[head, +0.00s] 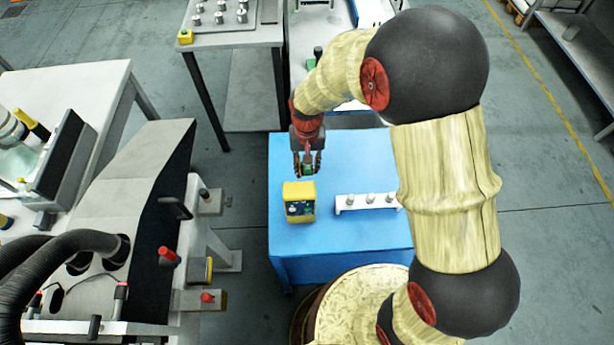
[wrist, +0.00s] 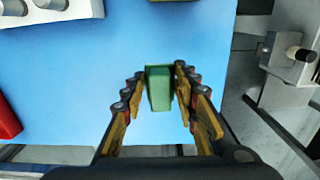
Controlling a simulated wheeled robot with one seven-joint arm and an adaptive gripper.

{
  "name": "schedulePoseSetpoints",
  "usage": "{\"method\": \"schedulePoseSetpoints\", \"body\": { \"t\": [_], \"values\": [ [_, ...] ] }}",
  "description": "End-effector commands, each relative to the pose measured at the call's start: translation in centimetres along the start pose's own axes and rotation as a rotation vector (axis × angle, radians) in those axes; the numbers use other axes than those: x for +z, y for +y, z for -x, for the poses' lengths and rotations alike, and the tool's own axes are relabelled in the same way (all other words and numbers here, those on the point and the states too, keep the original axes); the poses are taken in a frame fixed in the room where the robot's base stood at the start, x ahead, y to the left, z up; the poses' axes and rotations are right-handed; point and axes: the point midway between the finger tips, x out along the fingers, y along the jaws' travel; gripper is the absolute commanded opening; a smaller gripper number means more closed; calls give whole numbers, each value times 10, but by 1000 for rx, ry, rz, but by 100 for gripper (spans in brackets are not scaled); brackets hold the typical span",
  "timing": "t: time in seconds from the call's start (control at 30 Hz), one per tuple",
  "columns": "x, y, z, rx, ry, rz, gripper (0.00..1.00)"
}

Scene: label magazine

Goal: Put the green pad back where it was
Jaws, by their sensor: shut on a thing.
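The green pad (wrist: 159,88) is between the fingertips of my gripper (wrist: 161,85) in the wrist view, over the blue table top. In the head view my gripper (head: 307,166) points down above the far part of the blue table (head: 345,245), just behind the yellow box. My gripper is shut on the green pad, which shows there as a small green patch (head: 308,169). I cannot tell how high the pad is above the table.
A yellow box with a dark front (head: 299,201) stands on the blue table, close to my gripper. A white rack (head: 367,201) with several metal knobs stands to its right. A grey machine (head: 125,200) is at the left. The table's front is clear.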

Motion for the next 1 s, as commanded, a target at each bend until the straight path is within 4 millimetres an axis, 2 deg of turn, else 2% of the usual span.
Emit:
{"method": "schedulePoseSetpoints", "body": {
  "t": [0.03,0.27,0.5,0.9,0.93,1.0],
  "values": [
    [0,0,-9,1,-2,0,6],
    [-2,0,-26,0,1,0,6],
    [-2,0,-56,0,0,0,6],
    [-3,0,-61,0,1,0,6],
    [-3,0,-61,0,1,0,31],
    [-3,0,-60,0,1,0,35]
  ]
}}
